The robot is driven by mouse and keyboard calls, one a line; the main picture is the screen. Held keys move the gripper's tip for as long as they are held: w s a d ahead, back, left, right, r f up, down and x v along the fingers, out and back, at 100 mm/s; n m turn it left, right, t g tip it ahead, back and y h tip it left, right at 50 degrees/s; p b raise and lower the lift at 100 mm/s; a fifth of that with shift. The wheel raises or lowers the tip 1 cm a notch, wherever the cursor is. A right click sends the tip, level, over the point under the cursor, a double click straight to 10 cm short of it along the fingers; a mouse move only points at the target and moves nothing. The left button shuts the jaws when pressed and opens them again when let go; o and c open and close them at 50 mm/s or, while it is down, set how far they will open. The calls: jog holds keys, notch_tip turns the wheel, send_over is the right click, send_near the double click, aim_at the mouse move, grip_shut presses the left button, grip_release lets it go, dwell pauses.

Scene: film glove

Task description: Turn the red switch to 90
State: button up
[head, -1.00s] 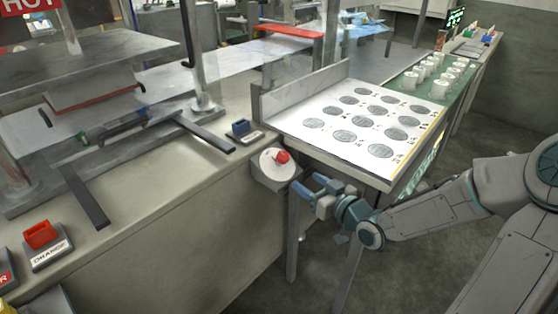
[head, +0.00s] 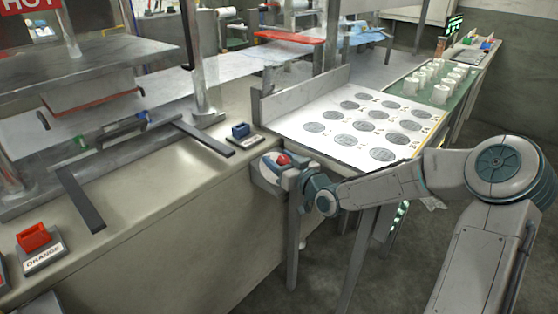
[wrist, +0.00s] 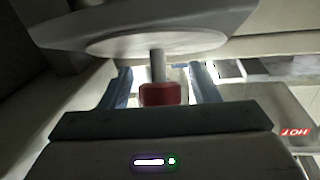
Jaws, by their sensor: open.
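The red switch (head: 283,159) is a red knob on a round pale dial fixed at the bench's corner. In the wrist view the red knob (wrist: 160,94) sits on a short grey stem below the pale disc (wrist: 158,42). My gripper (head: 280,167) is at the dial. In the wrist view my gripper (wrist: 160,85) is open, with one blue finger on each side of the knob and visible gaps between. Any numbers on the dial are not readable. My gripper hides part of the dial in the head view.
A white table with grey round pads (head: 350,128) stands right behind the dial. A blue switch (head: 240,130) and a red block labelled ORANGE (head: 34,237) are on the bench (head: 150,215). A green mat (head: 440,92) holds several white cups. Floor is open at the front right.

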jog(key=shift+w+a, duration=0.15)
jog(key=shift+a, duration=0.05)
jog(key=c, duration=1)
jog(key=shift+o, duration=0.2)
